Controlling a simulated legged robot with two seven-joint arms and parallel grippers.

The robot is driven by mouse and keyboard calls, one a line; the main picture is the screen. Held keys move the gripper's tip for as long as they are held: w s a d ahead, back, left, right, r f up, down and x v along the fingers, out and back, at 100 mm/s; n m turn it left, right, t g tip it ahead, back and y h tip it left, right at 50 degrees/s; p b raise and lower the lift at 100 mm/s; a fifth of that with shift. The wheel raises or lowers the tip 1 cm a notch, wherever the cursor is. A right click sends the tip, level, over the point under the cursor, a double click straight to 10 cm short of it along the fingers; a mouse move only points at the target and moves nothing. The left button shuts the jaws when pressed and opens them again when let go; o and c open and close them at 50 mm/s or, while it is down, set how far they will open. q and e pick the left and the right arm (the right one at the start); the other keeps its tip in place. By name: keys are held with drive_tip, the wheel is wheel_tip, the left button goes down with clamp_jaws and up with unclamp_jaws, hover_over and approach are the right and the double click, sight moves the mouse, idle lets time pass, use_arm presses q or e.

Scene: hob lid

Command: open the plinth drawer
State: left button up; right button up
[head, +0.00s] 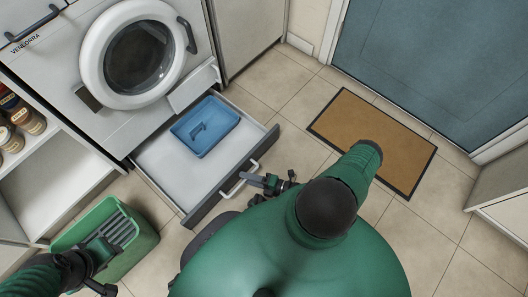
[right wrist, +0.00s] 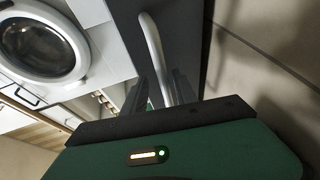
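The plinth drawer (head: 157,163) stands pulled out below the washing machine, with a dark front and a pale inside. A blue tray (head: 205,127) lies in it. The light bar handle (head: 238,181) is on the drawer front. My right gripper (head: 250,179) is at this handle. In the right wrist view the handle (right wrist: 151,42) runs down between the two fingers (right wrist: 160,92), which sit close on both sides of it and look shut on it. My left gripper (head: 108,250) is over the green bin at the lower left; its finger gap does not show clearly.
The washing machine (head: 115,112) is behind the drawer. A green bin (head: 140,250) with a grey slatted part stands at the lower left. Open shelves (head: 60,180) with jars are at the left. A brown doormat (head: 345,115) lies before the blue door (head: 430,60). Tiled floor right of the drawer is clear.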

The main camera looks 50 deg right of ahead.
drive_tip(key=p+v, duration=0.4)
drive_tip(key=v, duration=1.3)
